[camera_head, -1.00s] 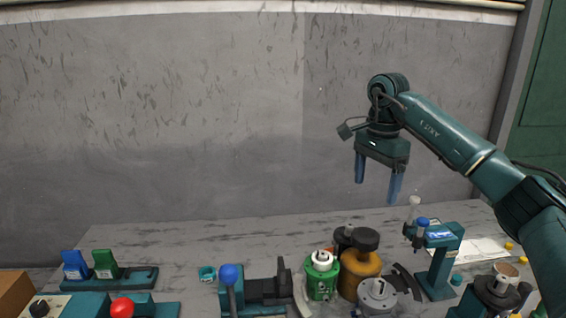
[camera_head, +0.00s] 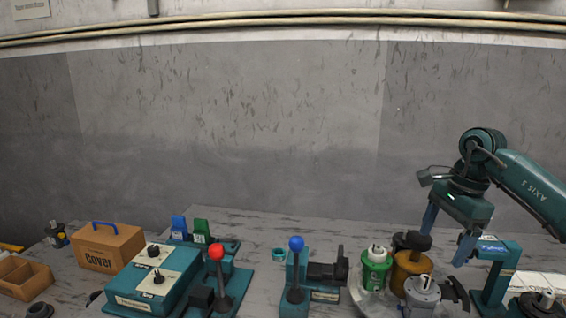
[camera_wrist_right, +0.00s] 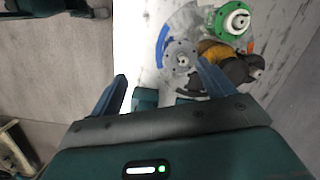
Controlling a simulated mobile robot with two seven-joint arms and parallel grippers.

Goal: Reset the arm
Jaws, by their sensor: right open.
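My right gripper (camera_head: 447,232) hangs from the arm at the right of the head view, fingers pointing down and spread apart with nothing between them. It is above the bench, just behind and right of the motor parts. In the right wrist view its two blue fingers (camera_wrist_right: 160,88) are apart and empty. A green motor part (camera_head: 376,270), a bronze part (camera_head: 408,272) and a grey flanged part (camera_head: 422,293) stand close together below it. They also show in the wrist view, the green part (camera_wrist_right: 232,20) at the top. My left gripper is out of view.
A teal press-like stand (camera_head: 497,275) is close to the right gripper. A blue-knobbed lever (camera_head: 297,244), a red-knobbed lever (camera_head: 216,253), a control box (camera_head: 153,280) and a Cover box (camera_head: 107,247) stand to the left. The air above the bench's left and middle is clear.

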